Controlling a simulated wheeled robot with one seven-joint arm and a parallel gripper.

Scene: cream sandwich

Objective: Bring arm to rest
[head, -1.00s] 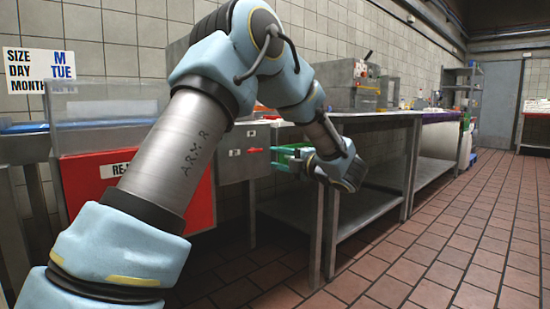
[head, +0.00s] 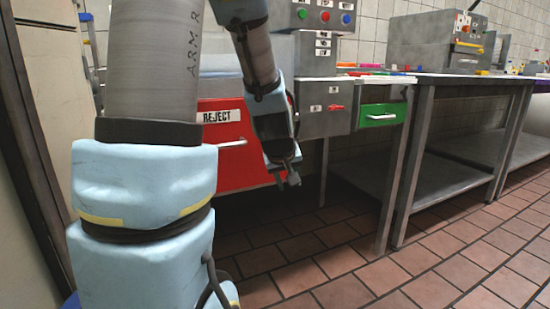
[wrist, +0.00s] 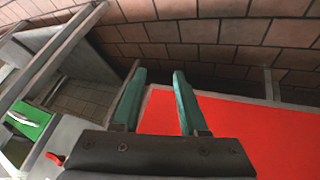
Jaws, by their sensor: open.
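My arm stands at the left of the head view, with light blue joints and a grey metal link. Its forearm hangs down in front of the machine. My gripper (head: 283,179) is at its lower end, in front of the right part of the red REJECT panel (head: 221,160). In the wrist view my gripper (wrist: 156,97) shows two teal fingers, apart and with nothing between them. Red panel surface (wrist: 245,130) lies behind and to the right of the fingers. In the head view the fingertips are small and hard to make out.
A green drawer (head: 381,116) with a white handle is right of the gripper. A metal table (head: 440,85) runs to the right. The tiled floor (head: 330,260) in front is clear.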

